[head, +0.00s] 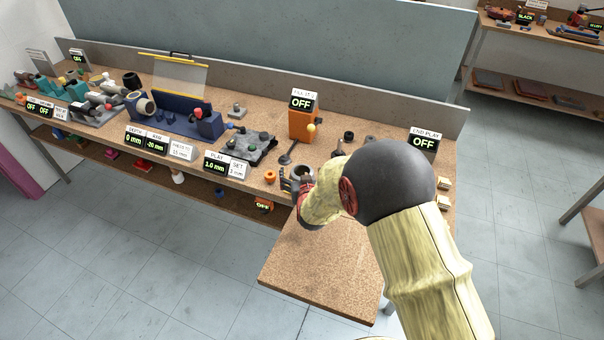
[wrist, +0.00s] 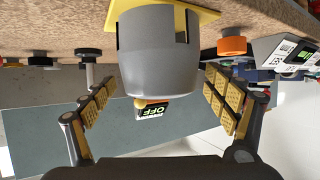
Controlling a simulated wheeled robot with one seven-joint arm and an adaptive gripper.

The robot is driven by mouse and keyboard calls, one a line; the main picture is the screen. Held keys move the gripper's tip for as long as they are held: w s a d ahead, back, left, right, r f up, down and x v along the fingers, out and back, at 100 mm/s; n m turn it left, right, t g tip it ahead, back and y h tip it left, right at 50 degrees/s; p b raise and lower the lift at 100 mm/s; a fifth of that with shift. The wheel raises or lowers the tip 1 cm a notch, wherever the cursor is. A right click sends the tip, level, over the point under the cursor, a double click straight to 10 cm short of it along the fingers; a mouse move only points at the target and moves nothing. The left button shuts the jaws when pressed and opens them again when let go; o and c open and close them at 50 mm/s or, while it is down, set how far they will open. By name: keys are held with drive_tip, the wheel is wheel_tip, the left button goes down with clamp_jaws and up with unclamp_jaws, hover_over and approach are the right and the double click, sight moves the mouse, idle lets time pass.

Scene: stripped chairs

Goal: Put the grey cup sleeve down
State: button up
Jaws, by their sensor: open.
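The grey cup sleeve (wrist: 155,60) is a grey, rounded cylinder with slots near one end. In the upside-down wrist view it stands upright against a thin yellow plate (wrist: 205,18) at the bench surface. In the head view the grey sleeve (head: 303,170) shows as a small ring at the bench's front edge. My gripper (wrist: 160,103) is open, with a padded finger on each side of the sleeve and visible gaps between. In the head view my gripper (head: 301,188) is partly hidden by my wrist.
The bench (head: 240,97) holds an orange box (head: 303,125) with an OFF display behind the sleeve. An orange knob (head: 270,177) stands just left of it. A dark block with knobs (head: 248,145) is farther left. A lower bare board (head: 320,265) juts out in front.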

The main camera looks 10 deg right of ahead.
drive_tip(key=p+v, duration=0.3)
drive_tip(key=v, duration=0.9)
drive_tip(key=s+a+r+n+g+y, duration=0.1)
drive_tip(key=s+r+g, duration=0.15)
drive_tip(key=r, duration=0.45)
drive_tip(key=s+a+r+g+y, duration=0.1)
drive_tip(key=s+r+y, duration=0.1)
drive_tip(key=s+r, duration=0.35)
drive_tip(key=s+d+r+g, duration=0.1)
drive_tip(key=s+r, duration=0.2)
drive_tip(key=s, duration=0.4)
drive_tip(key=s+d+r+g, duration=0.1)
drive_tip(key=s+r, duration=0.2)
drive_tip(key=s, duration=0.4)
drive_tip(key=s+d+r+g+h, duration=0.1)
drive_tip(key=s+r+g, duration=0.1)
drive_tip(key=s, duration=0.6)
drive_tip(key=shift+d+r+n, duration=0.3)
drive_tip(key=shift+r, duration=0.3)
